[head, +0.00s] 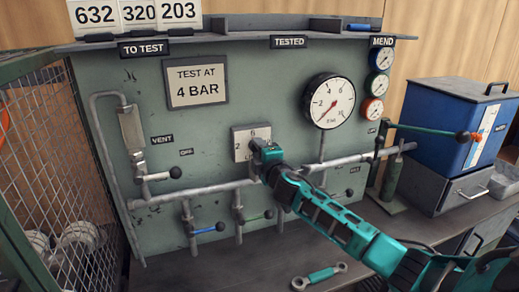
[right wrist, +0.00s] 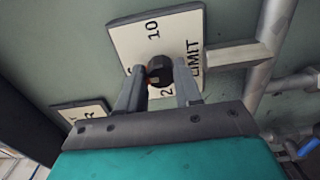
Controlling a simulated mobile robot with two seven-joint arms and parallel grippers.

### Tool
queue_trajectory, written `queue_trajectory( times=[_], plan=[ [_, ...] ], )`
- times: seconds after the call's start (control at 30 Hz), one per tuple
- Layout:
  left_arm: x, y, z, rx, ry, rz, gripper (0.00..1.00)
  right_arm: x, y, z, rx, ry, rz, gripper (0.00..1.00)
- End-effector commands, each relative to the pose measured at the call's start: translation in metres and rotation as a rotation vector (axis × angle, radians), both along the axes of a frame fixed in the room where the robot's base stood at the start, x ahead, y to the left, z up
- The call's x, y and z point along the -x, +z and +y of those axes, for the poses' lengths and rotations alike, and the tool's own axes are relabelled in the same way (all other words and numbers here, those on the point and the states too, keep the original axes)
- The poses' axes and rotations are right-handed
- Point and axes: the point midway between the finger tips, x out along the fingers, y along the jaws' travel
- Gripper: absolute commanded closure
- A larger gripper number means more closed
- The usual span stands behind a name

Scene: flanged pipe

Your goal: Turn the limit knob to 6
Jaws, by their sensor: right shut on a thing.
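The limit knob (right wrist: 160,70) is small, round and dark, on a white plate (right wrist: 125,38) marked LIMIT, with 10 and 2 legible in the right wrist view. In the head view the plate (head: 239,147) shows 2 and 6, and my gripper hides the knob. My right gripper (right wrist: 159,82) is shut on the knob, one finger on each side. It also shows in the head view (head: 257,147), reaching in from the lower right. The knob's pointer is too small to read. My left gripper is not in view.
A sign (head: 196,82) reads TEST AT 4 BAR. A large pressure gauge (head: 328,101) is right of the plate. Grey pipes (head: 195,191) with valve levers run below it. A wrench (head: 319,276) lies on the bench. A wire cage (head: 40,150) stands left, a blue box (head: 440,125) right.

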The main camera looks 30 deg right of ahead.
Motion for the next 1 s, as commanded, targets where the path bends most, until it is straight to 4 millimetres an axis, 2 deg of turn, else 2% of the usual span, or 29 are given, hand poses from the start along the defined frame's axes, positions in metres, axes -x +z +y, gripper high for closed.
queue_trajectory(
  times=[0.47, 0.5, 0.73, 1.0],
  plan=[
    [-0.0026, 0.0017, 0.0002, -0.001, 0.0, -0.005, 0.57, 0.0, -0.0003, 0.0002, 0.012, 0.001, 0.003, 0.96],
    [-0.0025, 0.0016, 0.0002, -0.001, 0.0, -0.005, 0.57, 0.0, -0.0003, 0.0002, 0.012, 0.001, 0.003, 0.63],
    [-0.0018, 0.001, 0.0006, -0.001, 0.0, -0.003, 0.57, 0.0, -0.0002, 0.0001, 0.011, 0.0, 0.003, 0.41],
    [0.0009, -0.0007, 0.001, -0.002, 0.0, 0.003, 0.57, 0.0009, -0.0002, 0.0003, 0.011, 0.0, 0.003, 0.4]
  ],
)
